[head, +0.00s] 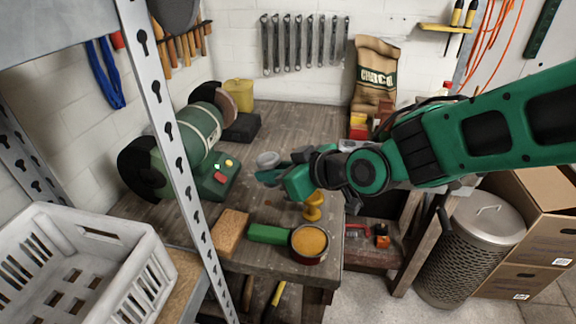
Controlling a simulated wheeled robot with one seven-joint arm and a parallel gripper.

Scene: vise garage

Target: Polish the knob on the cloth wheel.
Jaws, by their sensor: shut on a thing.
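A brass-yellow knob (313,206) shows right below my green gripper (300,186), over the front right part of the workbench. My gripper is shut, and the knob appears to be in it. The hand hides the upper part of the knob, and the fingertips are not clear. A green bench grinder (200,128) stands on the left of the bench. Its far end carries a tan disc that looks like the cloth wheel (239,92), partly hidden by a dark guard. The near end has a dark round wheel or guard (142,170). My gripper is to the right of the grinder, apart from both ends.
A round tin of orange-yellow paste (309,241), a green block (268,234) and a brown block (231,232) lie at the bench's front. A metal shelf post (170,140) and white crate (80,262) stand left.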

